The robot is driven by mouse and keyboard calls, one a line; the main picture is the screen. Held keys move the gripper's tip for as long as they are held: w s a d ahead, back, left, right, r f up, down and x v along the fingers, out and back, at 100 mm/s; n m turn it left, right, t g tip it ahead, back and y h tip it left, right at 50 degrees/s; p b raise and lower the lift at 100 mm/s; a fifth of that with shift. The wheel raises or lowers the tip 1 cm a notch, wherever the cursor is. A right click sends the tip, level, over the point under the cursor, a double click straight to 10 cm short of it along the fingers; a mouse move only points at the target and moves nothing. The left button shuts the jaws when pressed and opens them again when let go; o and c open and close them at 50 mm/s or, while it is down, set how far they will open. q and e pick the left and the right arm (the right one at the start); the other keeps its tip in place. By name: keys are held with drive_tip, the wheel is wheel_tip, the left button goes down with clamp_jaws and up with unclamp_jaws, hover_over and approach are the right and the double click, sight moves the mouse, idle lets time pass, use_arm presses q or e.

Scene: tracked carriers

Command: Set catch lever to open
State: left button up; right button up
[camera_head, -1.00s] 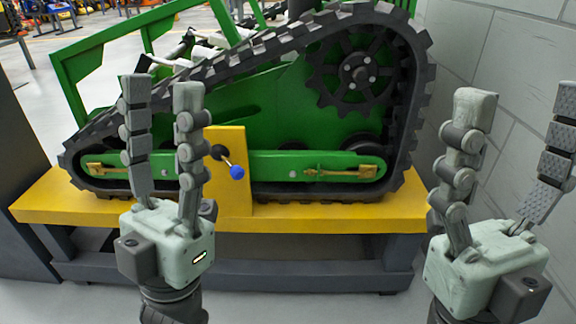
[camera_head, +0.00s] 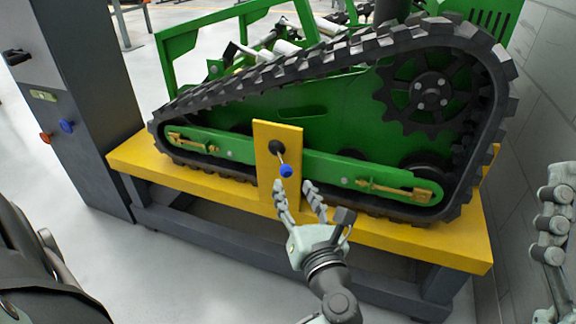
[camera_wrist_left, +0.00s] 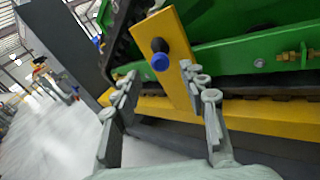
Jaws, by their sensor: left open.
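The catch lever (camera_head: 284,165) is a short metal rod with a blue knob, on a black pivot in an upright yellow plate (camera_head: 265,150). In the head view the rod points down and slightly right. My left gripper (camera_head: 294,187) is open, just below the knob, fingers pointing up toward the plate. In the left wrist view the blue knob (camera_wrist_left: 160,62) appears between the fingertips (camera_wrist_left: 159,71), with no visible grip on it; the rod is mostly hidden behind the knob. My right gripper (camera_head: 556,225) is only partly in view at the right edge.
A green tracked carrier (camera_head: 320,120) with a black track stands on a yellow-topped bench (camera_head: 400,232). A grey block wall is at the right.

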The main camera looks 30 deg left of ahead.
sight(288, 174)
use_arm(q)
drive_tip(key=x, duration=0.7)
drive_tip(key=shift+w, duration=0.1)
drive_tip(key=shift+c, duration=0.2)
clamp_jaws()
